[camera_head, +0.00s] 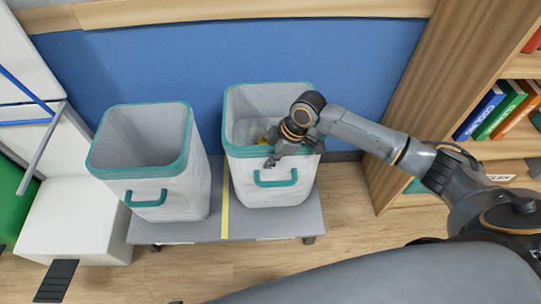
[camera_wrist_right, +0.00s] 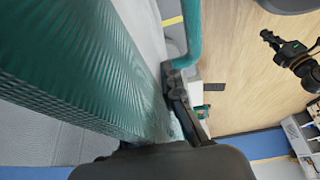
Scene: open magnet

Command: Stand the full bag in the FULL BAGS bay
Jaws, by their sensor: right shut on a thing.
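Two white bags with teal rims and front handles stand upright on a low grey bench (camera_head: 180,232). The right bag (camera_head: 265,182) shows grey contents and something yellow (camera_head: 264,139) inside. The left bag (camera_head: 165,194) looks empty. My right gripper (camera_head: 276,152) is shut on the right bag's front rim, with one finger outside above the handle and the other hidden. In the right wrist view the teal rim (camera_wrist_right: 85,65) fills the left side, beside the dark right gripper (camera_wrist_right: 178,95).
A yellow strip (camera_head: 225,205) divides the bench top between the bags. Small labels on the bench's front edge are unreadable. A wooden bookshelf (camera_head: 415,75) stands right, a blue panel (camera_head: 200,60) behind, and a white pedal unit (camera_head: 75,215) left. The floor in front is clear.

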